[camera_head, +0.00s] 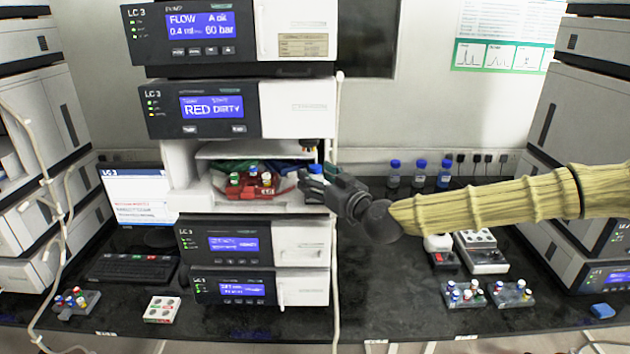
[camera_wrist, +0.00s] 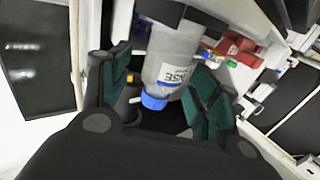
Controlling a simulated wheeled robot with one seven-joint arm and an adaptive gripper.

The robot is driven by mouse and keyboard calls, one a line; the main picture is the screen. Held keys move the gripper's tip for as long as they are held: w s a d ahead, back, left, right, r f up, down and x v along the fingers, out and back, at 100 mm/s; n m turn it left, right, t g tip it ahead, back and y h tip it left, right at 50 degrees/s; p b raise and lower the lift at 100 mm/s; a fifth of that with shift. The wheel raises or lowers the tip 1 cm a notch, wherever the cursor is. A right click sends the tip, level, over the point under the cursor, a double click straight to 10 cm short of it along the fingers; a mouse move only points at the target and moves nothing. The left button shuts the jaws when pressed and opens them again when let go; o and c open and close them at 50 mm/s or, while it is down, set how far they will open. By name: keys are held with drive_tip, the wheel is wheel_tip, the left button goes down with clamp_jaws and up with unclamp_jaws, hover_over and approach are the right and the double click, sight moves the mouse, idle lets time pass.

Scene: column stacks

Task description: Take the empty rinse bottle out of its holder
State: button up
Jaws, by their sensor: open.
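The rinse bottle (camera_wrist: 172,62) is a clear grey bottle with a blue cap (camera_wrist: 154,102) and a label, partly readable. It appears upside down in the wrist view, its base end in a dark holder (camera_wrist: 205,24). In the head view its blue cap (camera_head: 315,169) shows just above my gripper (camera_head: 308,187), at the right side of the open bay; most of its body is hidden. My gripper is open, with its green-padded fingers on either side of the bottle in the wrist view. I cannot tell whether the pads touch it. The liquid level is unclear.
A red tray (camera_head: 250,191) with several vials sits in the bay, left of my gripper. Instrument modules (camera_head: 238,112) stand above and below the bay. Several blue-capped bottles (camera_head: 420,172) stand at the back right. The black bench (camera_head: 385,300) is clear at front centre.

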drive_tip(key=shift+w+a, duration=0.3)
drive_tip(key=shift+w, duration=0.05)
drive_tip(key=shift+c, duration=0.2)
drive_tip(key=c, duration=0.9)
drive_tip(key=shift+o, duration=0.2)
